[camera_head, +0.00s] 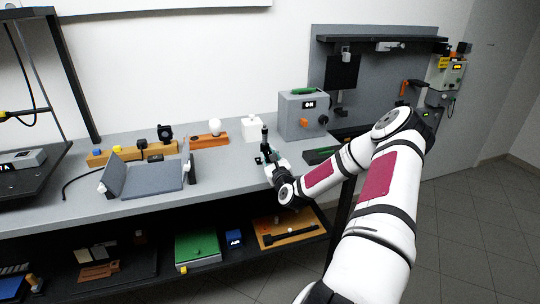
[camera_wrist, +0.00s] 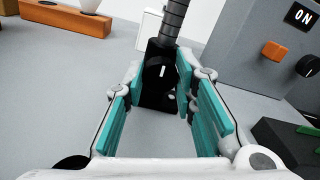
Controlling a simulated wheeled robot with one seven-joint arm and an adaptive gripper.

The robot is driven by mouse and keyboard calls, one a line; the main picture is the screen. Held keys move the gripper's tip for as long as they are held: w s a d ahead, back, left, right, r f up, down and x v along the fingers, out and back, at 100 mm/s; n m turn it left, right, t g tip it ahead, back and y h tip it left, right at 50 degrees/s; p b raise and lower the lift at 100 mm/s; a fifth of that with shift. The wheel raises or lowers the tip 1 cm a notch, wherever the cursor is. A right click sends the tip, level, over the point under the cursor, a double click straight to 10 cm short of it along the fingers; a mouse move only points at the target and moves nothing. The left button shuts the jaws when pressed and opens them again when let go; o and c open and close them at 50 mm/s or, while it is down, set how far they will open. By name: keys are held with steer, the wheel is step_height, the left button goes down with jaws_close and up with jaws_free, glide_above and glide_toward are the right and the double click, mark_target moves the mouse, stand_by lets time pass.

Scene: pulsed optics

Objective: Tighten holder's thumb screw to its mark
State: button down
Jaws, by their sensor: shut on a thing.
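The holder (camera_wrist: 158,100) is a black block on the grey bench, with a dark ribbed post (camera_wrist: 174,20) rising from it. Its thumb screw (camera_wrist: 152,74) is a round black knob facing the wrist camera, with a short white line standing near upright on it. A small pale spot shows on the block below right of the knob. My gripper (camera_wrist: 161,80) has its teal-padded fingers on either side of the knob, shut on it. In the head view, my gripper (camera_head: 270,164) is at the bench's front, and the holder's post (camera_head: 265,137) stands just beyond it.
A grey box (camera_head: 301,115) reading "ON", with an orange switch and black knob, stands right of the holder. A white block (camera_head: 251,129) and an orange block (camera_head: 207,141) stand behind left. A grey angled tray (camera_head: 153,177) is further left. Bare bench lies between.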

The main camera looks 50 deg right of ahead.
steer(key=shift+f, duration=0.1)
stand_by(0.3)
steer(key=c, duration=1.3)
jaws_free()
steer(key=shift+s, duration=0.1)
steer(key=v, duration=1.2)
steer(key=shift+d, duration=0.1)
